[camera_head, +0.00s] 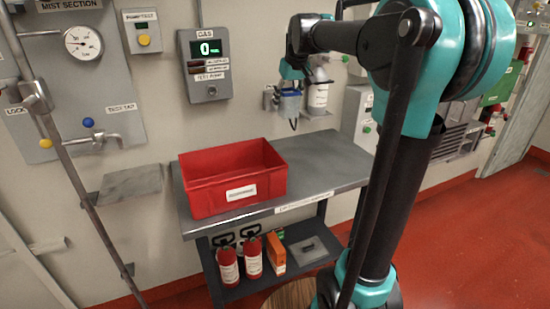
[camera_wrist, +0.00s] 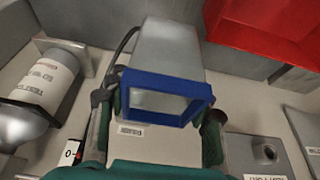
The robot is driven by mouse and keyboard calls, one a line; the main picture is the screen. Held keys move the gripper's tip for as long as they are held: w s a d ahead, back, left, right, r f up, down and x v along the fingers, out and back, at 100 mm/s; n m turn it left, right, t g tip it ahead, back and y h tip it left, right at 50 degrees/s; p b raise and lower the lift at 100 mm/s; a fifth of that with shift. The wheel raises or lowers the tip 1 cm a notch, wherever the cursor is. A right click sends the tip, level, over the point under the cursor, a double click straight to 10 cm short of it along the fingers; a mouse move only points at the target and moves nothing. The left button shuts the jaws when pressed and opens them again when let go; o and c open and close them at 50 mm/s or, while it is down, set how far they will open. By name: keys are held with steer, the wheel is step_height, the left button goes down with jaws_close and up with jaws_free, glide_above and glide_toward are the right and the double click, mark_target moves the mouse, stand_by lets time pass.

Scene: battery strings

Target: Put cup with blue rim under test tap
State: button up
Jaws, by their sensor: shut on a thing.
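The cup with the blue rim (camera_head: 290,104) is in front of the wall behind the table, below my gripper (camera_head: 291,78). In the wrist view its square blue rim (camera_wrist: 167,84) faces the camera and its pale grey body extends away. My gripper (camera_wrist: 158,122) is shut on the cup, with one finger at each side of the rim. The test tap (camera_head: 102,139) is on the wall panel at the left, with a blue knob above it. A small grey shelf (camera_head: 132,184) is below the tap, with nothing on it.
A red crate (camera_head: 233,178) stands on the grey table (camera_head: 320,158), between the cup and the tap. A white labelled bottle (camera_head: 318,95) is on the wall just right of the cup. A vertical pipe (camera_head: 75,190) stands left of the shelf.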

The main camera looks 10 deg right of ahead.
step_height(320, 180, down, 20)
steer(key=shift+r, duration=0.15)
stand_by(0.4)
steer(key=o, duration=1)
steer(key=shift+o, duration=0.2)
